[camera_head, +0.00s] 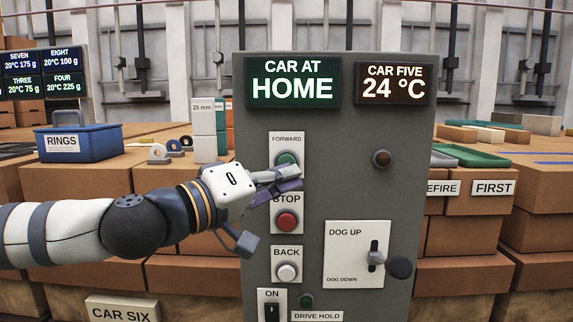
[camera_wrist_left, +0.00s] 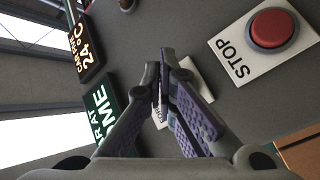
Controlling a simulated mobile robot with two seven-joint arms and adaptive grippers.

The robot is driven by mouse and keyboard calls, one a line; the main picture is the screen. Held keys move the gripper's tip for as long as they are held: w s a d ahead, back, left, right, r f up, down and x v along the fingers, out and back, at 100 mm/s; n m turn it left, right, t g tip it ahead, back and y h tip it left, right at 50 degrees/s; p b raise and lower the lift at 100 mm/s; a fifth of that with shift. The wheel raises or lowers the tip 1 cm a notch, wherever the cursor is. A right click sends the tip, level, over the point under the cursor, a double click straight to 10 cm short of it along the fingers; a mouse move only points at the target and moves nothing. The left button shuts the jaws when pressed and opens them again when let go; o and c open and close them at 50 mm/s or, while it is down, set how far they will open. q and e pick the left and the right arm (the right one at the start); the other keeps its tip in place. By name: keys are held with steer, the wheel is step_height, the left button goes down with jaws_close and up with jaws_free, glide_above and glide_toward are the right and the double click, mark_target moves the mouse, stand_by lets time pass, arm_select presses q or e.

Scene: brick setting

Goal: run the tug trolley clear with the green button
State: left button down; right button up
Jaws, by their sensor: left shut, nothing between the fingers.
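The green button (camera_head: 288,159) sits under the FORWARD label, upper left on the grey control panel (camera_head: 340,140). My left gripper (camera_head: 298,176) is shut and empty, its fingertips in front of the panel at the green button's lower edge. I cannot tell whether they touch it. In the left wrist view the closed fingers (camera_wrist_left: 163,68) cover the button, and only part of its white label plate (camera_wrist_left: 203,80) shows. The upper display (camera_head: 292,82) reads CAR AT HOME. No trolley is identifiable. My right gripper is not in view.
The red STOP button (camera_head: 287,222) is just below my gripper, with the white BACK button (camera_head: 287,271) and ON switch (camera_head: 272,312) further down. A lever (camera_head: 376,258) stands at DOG UP on the right. A blue RINGS box (camera_head: 80,143) is at left.

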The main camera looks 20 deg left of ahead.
arm_select(q)
steer(key=shift+w, duration=0.1)
stand_by(0.3)
steer(key=shift+w+a, duration=0.1)
steer(key=shift+w, duration=0.2)
steer(key=shift+w+a, duration=0.15)
steer(key=shift+w, duration=0.3)
stand_by(0.6)
stand_by(0.3)
steer(key=shift+s+d, duration=0.2)
steer(key=shift+s, duration=0.6)
